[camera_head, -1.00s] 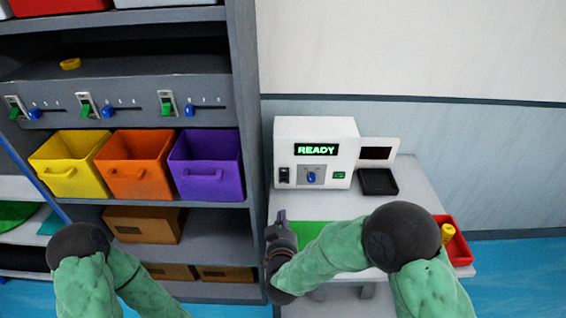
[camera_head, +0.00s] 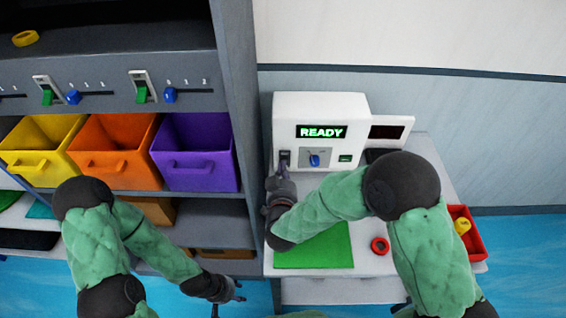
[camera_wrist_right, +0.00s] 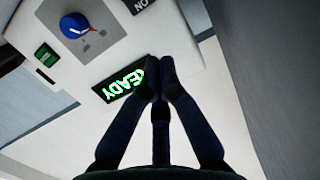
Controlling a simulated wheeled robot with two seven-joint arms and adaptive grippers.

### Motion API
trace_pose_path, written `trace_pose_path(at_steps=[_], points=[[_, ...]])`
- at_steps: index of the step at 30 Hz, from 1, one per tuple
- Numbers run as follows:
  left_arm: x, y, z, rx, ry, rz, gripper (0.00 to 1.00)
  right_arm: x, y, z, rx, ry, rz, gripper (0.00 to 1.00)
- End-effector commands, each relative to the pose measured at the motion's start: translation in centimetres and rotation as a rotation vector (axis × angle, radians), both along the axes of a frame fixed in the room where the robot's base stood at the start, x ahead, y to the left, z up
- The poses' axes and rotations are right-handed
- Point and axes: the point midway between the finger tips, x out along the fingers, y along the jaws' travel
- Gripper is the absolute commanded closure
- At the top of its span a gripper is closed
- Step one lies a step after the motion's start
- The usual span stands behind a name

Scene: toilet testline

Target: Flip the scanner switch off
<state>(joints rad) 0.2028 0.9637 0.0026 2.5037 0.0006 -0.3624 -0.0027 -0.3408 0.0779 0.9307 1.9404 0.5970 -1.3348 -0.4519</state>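The scanner (camera_head: 345,112) is a white box on the table. Its screen reads READY in green. Its small black switch (camera_head: 285,156) is at the left of the front face. My right gripper (camera_head: 283,170) is right at the switch, just below it and partly in front of it. In the right wrist view its fingers (camera_wrist_right: 160,62) are together and empty, over the READY screen (camera_wrist_right: 122,82). My left gripper (camera_head: 228,298) is low, fingers apart.
A blue knob (camera_head: 314,160) and green button (camera_head: 345,158) sit right of the switch. A shelf (camera_head: 238,90) with coloured bins stands at the left.

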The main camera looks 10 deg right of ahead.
Motion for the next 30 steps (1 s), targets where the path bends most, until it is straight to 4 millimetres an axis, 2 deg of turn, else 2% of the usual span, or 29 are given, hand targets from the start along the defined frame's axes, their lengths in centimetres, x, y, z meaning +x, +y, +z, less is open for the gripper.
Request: trace_pose_path(at_steps=[5,17,24,30], points=[[0.0,0.0,-0.7,0.000,0.000,0.000,0.60,2.1,-0.5,-0.5,0.001,0.000,-0.003,1.00],[0.0,0.0,-2.6,0.000,-0.001,0.000,0.60,9.3,-1.9,-1.7,0.000,0.000,-0.002,1.00],[0.0,0.0,-3.7,0.000,-0.001,0.000,0.60,8.0,-1.6,-4.3,0.000,0.001,0.000,1.00],[0.0,0.0,-3.9,0.000,-0.001,0.000,0.60,7.5,-1.5,-5.0,0.000,0.000,0.000,1.00]])
